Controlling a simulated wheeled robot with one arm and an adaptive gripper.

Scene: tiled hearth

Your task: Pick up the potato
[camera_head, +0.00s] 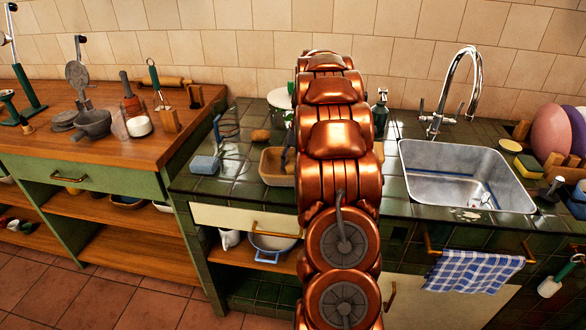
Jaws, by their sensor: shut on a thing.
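My copper-coloured arm rises through the middle of the head view and hides what is behind it. My gripper cannot be made out; it seems to be behind the arm. A small brown rounded lump (261,135) lies on the dark green tiled counter (240,180), left of the arm, and looks like a potato. It is small in the picture, so I cannot be sure. A shallow wooden tray (272,178) sits in front of it, partly hidden by the arm. A dark upright piece shows over the tray beside the arm; I cannot tell what it is.
A blue-grey sponge (205,165) and a dark wire rack (226,130) are left of the tray. A steel sink (465,165) with a tall tap (460,85) is at right, beside plates (551,132). A wooden worktop (60,145) with utensils is at left.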

